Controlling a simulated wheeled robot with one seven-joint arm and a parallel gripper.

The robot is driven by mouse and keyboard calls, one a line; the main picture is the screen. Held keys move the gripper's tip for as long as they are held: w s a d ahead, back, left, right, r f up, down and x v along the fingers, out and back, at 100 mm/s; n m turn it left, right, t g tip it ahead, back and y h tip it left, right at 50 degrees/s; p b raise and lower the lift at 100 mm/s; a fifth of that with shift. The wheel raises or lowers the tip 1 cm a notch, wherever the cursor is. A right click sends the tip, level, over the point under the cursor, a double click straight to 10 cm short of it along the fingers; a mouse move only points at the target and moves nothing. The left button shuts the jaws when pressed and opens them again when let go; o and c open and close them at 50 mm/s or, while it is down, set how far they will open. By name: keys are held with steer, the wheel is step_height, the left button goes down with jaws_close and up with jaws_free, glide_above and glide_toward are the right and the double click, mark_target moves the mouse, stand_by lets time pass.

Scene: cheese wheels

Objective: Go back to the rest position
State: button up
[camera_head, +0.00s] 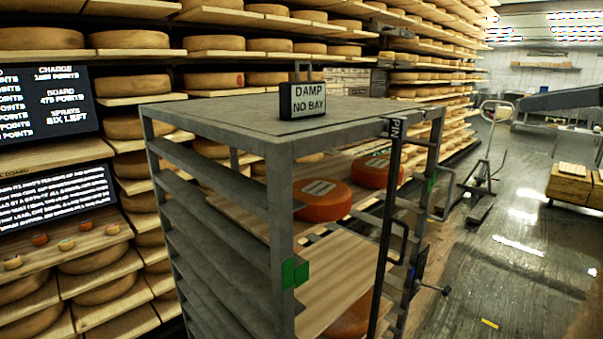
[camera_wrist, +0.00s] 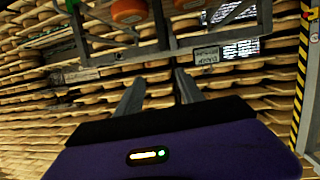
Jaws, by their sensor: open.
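My gripper (camera_wrist: 158,95) shows in the wrist view as two grey fingers, spread apart with nothing between them. It is open and empty. The wrist picture looks turned over, with the rack (camera_wrist: 165,45) and its orange cheeses along the upper part, apart from the fingers. In the head view my gripper is not seen; a dark grey arm-like part (camera_head: 560,97) reaches in from the right edge, and I cannot tell more of it. The grey metal rack (camera_head: 215,113) stands in the middle with orange cheese wheels (camera_head: 322,200) on its wooden boards.
A sign reading "DAMP NO BAY" (camera_head: 303,101) stands on the rack top. Shelves of cheese wheels (camera_head: 130,39) line the left and back. Dark screens (camera_head: 45,103) hang at left. A pallet truck (camera_head: 487,150) and wooden boxes (camera_head: 570,186) stand at right. The floor (camera_head: 500,250) right of the rack is mostly clear.

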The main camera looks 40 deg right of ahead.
steer(key=d+r+m+t+h, duration=0.3)
steer(key=d+r+t+h, duration=0.2)
steer(key=d+h, duration=0.1)
steer(key=w+a+f+m+g+h, duration=0.1)
steer(key=w+f+m+h, duration=0.1)
steer(key=f+m+h, duration=0.4)
steer(key=w+a+f+m+h, duration=0.1)
steer(key=w+f+m+h, duration=0.25)
steer(key=f, duration=0.45)
steer(key=w+a+f+m+g, duration=0.2)
steer(key=a+f+g, duration=0.1)
steer(key=a+f, duration=1.25)
steer(key=s+a+f+n+t+y, duration=0.1)
steer(key=s+a+f+n+y, duration=0.15)
steer(key=a+f, duration=0.55)
steer(key=s+a+f+n+y, duration=0.2)
steer(key=a+f+n+y, duration=0.3)
steer(key=a, duration=0.4)
steer(key=s+a+f+n+g+y, duration=0.2)
steer(key=s+a+f+n+y, duration=0.4)
steer(key=s+a, duration=0.6)
step_height(320, 180, down, 3)
steer(key=a+y, duration=0.1)
steer(key=y, duration=0.1)
steer(key=shift+s+f+n+y, duration=0.2)
steer(key=shift+s+n+y, duration=0.1)
steer(key=shift+s+n, duration=0.1)
